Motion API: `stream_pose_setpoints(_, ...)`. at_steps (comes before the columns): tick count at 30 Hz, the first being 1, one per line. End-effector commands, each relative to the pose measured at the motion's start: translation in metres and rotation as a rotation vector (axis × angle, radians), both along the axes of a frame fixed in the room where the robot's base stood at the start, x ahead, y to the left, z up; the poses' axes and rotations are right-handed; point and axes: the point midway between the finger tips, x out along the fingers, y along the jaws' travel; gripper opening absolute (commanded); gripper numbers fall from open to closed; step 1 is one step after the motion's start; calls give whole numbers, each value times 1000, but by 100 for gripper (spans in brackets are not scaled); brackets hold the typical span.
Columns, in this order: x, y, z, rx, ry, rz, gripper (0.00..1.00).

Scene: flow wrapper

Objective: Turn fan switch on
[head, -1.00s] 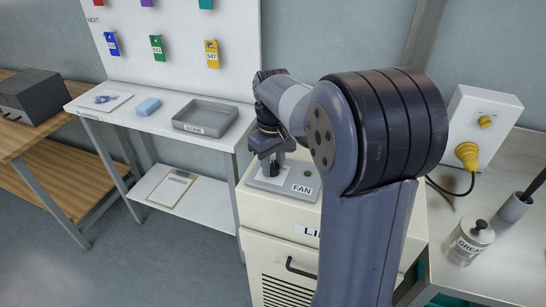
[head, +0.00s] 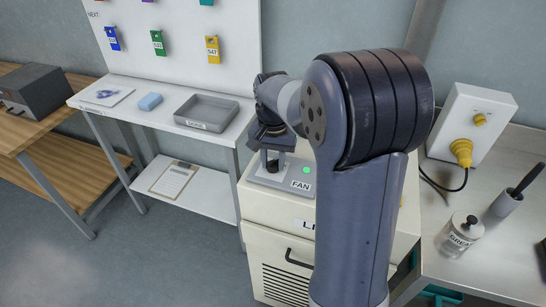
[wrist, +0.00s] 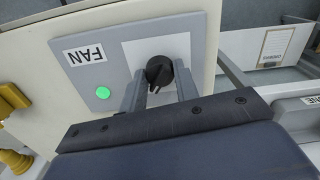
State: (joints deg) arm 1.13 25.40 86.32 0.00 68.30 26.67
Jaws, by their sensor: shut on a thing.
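The fan switch is a black rotary knob (wrist: 159,72) on a grey panel (wrist: 118,62) labelled FAN. In the wrist view my gripper (wrist: 159,90) has its two fingers on either side of the knob, shut on it. A round green lamp (wrist: 103,92) beside the FAN label is lit. In the head view the lamp (head: 306,170) also glows green on the panel (head: 270,181). My gripper (head: 272,160) is at the panel there, and the knob is mostly hidden by my gripper.
A white shelf behind left holds a grey tray (head: 206,126), a blue block (head: 149,102) and a bag. A yellow plug (head: 462,152), its cable and a grease bottle (head: 459,236) are on the right bench. My arm hides part of the cabinet (head: 272,225).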

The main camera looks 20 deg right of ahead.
Motion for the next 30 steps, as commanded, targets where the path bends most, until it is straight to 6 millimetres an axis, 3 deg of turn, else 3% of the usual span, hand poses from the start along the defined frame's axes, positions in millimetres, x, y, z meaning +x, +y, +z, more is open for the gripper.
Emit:
stream_pose_setpoints(10, 0, 0, 1, 0, -2, -137, 7)
stream_pose_setpoints(26, 0, 0, 0, 0, -2, -160, 7)
stream_pose_setpoints(27, 0, 0, 0, 0, -2, -160, 31)
stream_pose_setpoints(30, 0, 0, 0, 0, -1, -160, 39)
